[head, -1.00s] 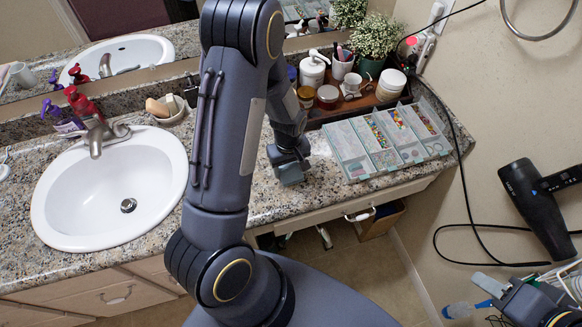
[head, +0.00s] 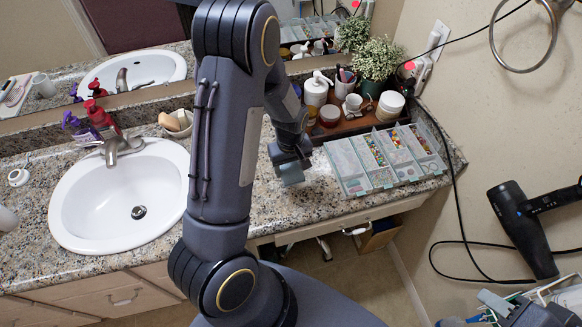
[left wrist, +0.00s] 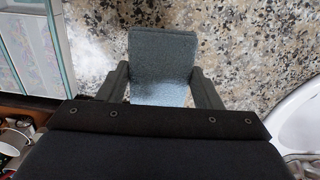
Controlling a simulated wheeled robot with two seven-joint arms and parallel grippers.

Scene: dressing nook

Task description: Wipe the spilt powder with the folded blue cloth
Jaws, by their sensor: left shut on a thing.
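My left gripper (head: 291,172) is low over the granite counter (head: 300,205), between the sink and the organizer box. It is shut on the folded blue cloth (left wrist: 160,65), which is grey-blue and fills the space between the fingers in the left wrist view. The spilt powder (left wrist: 92,45) is a white patch on the counter in the left wrist view, beside the cloth on its left, near the organizer. I cannot make the powder out clearly in the head view. My right gripper (head: 502,303) is at the lower right corner, partly cut off; its jaws are unclear.
The organizer box (head: 350,175) with beads stands right of my left gripper. Behind it a wooden tray (head: 345,128) holds jars, a cup and a plant. The sink (head: 85,205) lies left. A hair dryer (head: 525,230) hangs at the right wall.

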